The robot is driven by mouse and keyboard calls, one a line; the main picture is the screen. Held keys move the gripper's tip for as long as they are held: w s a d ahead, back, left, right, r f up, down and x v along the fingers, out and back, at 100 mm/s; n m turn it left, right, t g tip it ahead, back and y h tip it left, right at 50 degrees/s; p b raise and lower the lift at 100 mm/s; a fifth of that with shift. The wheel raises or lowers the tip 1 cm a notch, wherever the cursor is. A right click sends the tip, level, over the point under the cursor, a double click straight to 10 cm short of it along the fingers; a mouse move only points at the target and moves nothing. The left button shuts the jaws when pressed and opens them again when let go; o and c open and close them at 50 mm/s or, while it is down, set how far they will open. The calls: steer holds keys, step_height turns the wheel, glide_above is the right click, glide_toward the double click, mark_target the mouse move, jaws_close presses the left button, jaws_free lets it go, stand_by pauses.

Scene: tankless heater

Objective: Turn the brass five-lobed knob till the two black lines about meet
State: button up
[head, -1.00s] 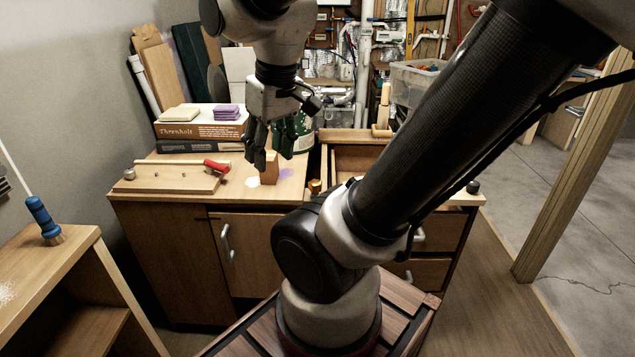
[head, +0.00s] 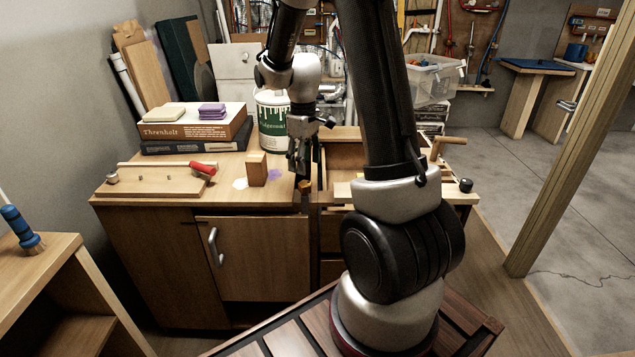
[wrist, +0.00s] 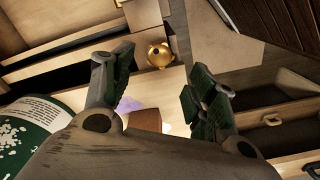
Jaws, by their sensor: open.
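The brass knob (head: 305,186) is small at the front edge of the bench top, right of the wooden block. In the wrist view the knob (wrist: 159,57) shows rounded lobes and a dark spot, beyond and between my fingertips. My gripper (head: 301,172) points down just above the knob in the head view. In the wrist view its two fingers (wrist: 162,82) are spread wide and empty, apart from the knob. I cannot make out the two black lines in either view.
The wooden block (head: 257,169) stands close left of my gripper. A green-and-white paint can (head: 272,122) stands behind. A board with a red-handled tool (head: 202,168) lies at left. An open wooden compartment (head: 345,158) is at right, with a clear plastic bin (head: 432,80) beyond.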

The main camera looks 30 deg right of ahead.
mark_target(305, 183)
steer(key=shift+d+f, duration=0.1)
steer(key=shift+f, duration=0.4)
step_height(305, 183, down, 7)
steer(key=shift+r, duration=0.1)
steer(key=c, duration=1)
steer(key=shift+c, duration=0.2)
